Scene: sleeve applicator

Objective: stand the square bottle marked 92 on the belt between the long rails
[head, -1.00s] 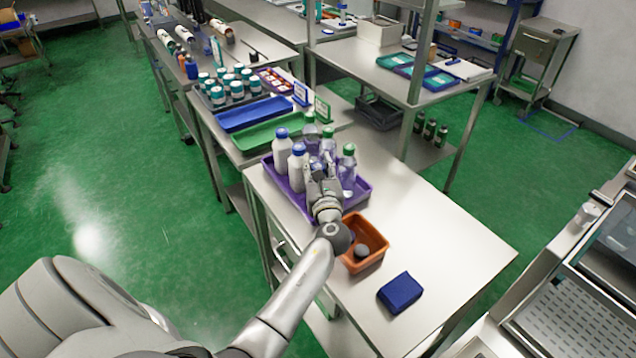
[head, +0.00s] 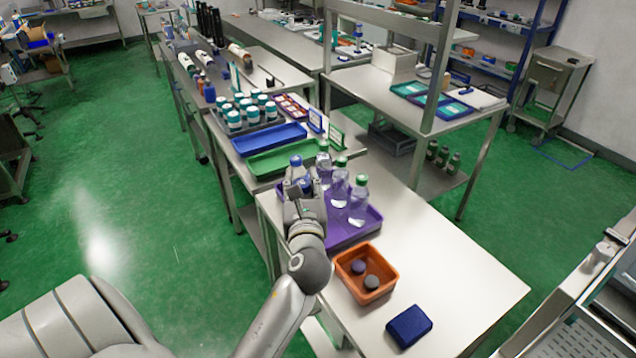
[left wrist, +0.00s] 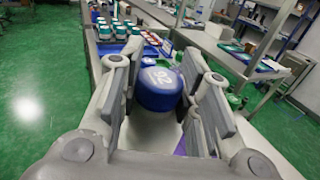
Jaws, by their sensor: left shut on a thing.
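The bottle marked 92 (left wrist: 160,92) shows in the left wrist view as a blue cap with white figures and a pale body below. My left gripper (head: 299,195) is shut on it, one finger on each side. In the head view the gripper is over the left part of the purple tray (head: 372,222) and hides most of the bottle. I cannot tell whether the bottle's base touches the tray. Another blue-capped bottle (head: 296,163) is close beyond the gripper. My right gripper is out of view. I cannot make out the belt or its long rails.
Green-capped clear bottles (head: 358,203) stand on the tray right of the gripper. An orange bin (head: 387,262) with two dark round pieces and a blue box (head: 409,326) are nearer. The table's right part (head: 450,270) is clear. Green and blue trays (head: 283,159) lie beyond.

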